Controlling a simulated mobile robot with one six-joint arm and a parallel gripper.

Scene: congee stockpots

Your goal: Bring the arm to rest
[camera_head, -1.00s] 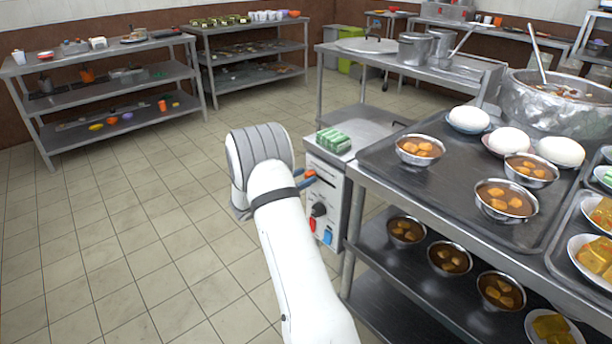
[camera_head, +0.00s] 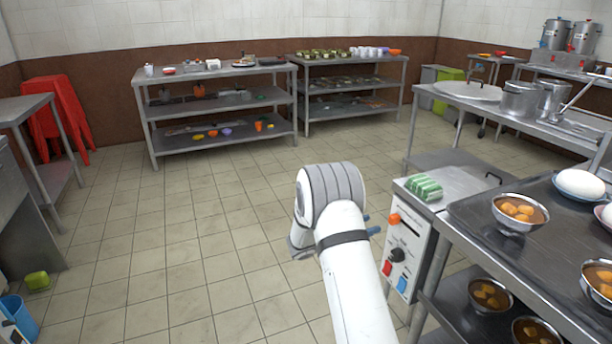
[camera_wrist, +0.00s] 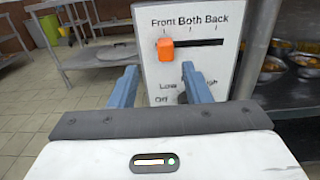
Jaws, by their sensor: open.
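My gripper (camera_wrist: 160,78) is open in the wrist view, its two blue-grey fingers apart with nothing between them. Beyond them stands a white control panel (camera_wrist: 190,55) with an orange slider knob (camera_wrist: 166,50) at the left, "Front" end of its slot. The wrist hides most of the gripper there. I cannot tell whether the fingers touch the panel.
A steel counter (camera_head: 470,215) with bowls of food stands at right. Steel shelves (camera_head: 215,108) line the back wall, and a table (camera_head: 25,108) stands at left. The tiled floor (camera_head: 190,230) is clear in the middle.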

